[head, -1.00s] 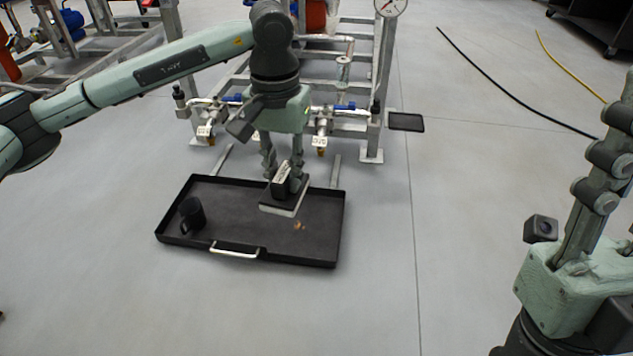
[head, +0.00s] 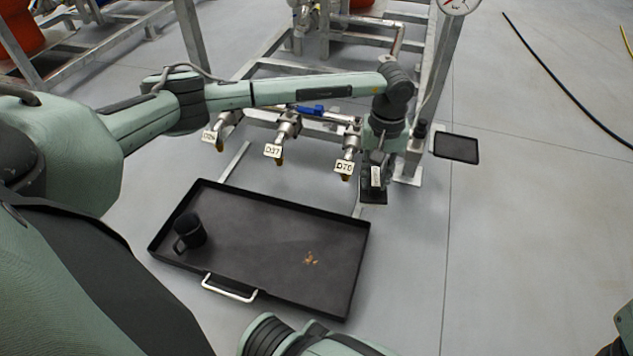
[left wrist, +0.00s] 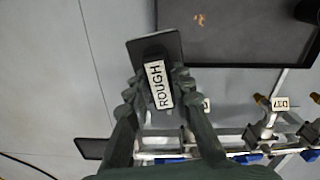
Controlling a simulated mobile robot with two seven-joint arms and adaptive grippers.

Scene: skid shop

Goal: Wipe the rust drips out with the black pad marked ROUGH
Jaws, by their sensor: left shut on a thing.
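The rust drips (head: 311,259) are a small orange-brown patch on the floor of the black tray (head: 207,263), towards its right end. They also show in the left wrist view (left wrist: 199,19). My left gripper (head: 376,160) is shut on the black pad (head: 374,197). The pad's grip has a white label reading ROUGH (left wrist: 158,84) in the left wrist view, where the gripper's fingers (left wrist: 155,88) close on both sides of it. The pad is off the tray, beyond its far right corner, beside the metal frame. My right gripper is out of view.
Tagged valves, including D37 (head: 273,151) and D70 (head: 344,167), hang beyond the tray's far edge. A small flat black tray or mat (head: 456,148) lies right of the frame.

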